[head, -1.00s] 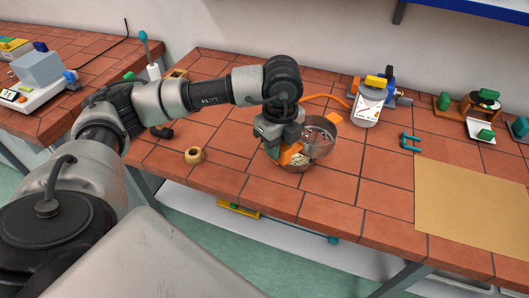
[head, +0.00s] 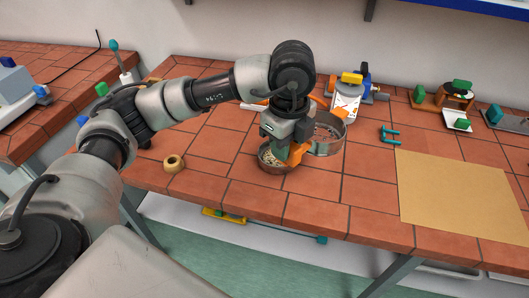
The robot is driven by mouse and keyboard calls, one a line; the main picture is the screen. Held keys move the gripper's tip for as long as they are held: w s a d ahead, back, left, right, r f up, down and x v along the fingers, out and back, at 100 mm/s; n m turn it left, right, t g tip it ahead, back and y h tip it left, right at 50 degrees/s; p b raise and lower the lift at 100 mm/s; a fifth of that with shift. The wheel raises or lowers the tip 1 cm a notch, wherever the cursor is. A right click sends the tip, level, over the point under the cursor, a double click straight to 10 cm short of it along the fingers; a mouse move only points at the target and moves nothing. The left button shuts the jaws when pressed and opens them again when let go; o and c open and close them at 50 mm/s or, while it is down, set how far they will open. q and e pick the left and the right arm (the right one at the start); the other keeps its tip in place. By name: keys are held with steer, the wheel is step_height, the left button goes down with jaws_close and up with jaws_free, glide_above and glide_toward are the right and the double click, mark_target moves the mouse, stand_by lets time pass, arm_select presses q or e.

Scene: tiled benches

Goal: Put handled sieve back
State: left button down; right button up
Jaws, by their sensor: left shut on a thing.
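The handled sieve (head: 328,136) is a round metal pan that appears joined to an orange handle (head: 298,153). My left gripper (head: 288,150), pointing down, is shut on the handle and partly hides it. The pan is to the right of the gripper, over the tiled bench (head: 348,192); I cannot tell whether it touches the bench. A small metal bowl (head: 276,166) with pale grainy contents stands just left of and below the gripper, partly hidden by it. My right gripper is not in view.
A tan ring (head: 173,163) lies left of the bowl. A white-labelled device (head: 346,100) with an orange hose stands behind the sieve. A teal clip (head: 390,135) and a bare tan mat (head: 455,195) are to the right. The front tiles are clear.

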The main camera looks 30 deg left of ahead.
arm_select(q)
steer(key=a+f+p, duration=0.4)
steer(key=a+f, duration=0.6)
steer(key=shift+w+a, duration=0.2)
steer(key=shift+a, duration=0.15)
steer(key=shift+f, duration=0.15)
steer(key=c, duration=0.9)
jaws_free()
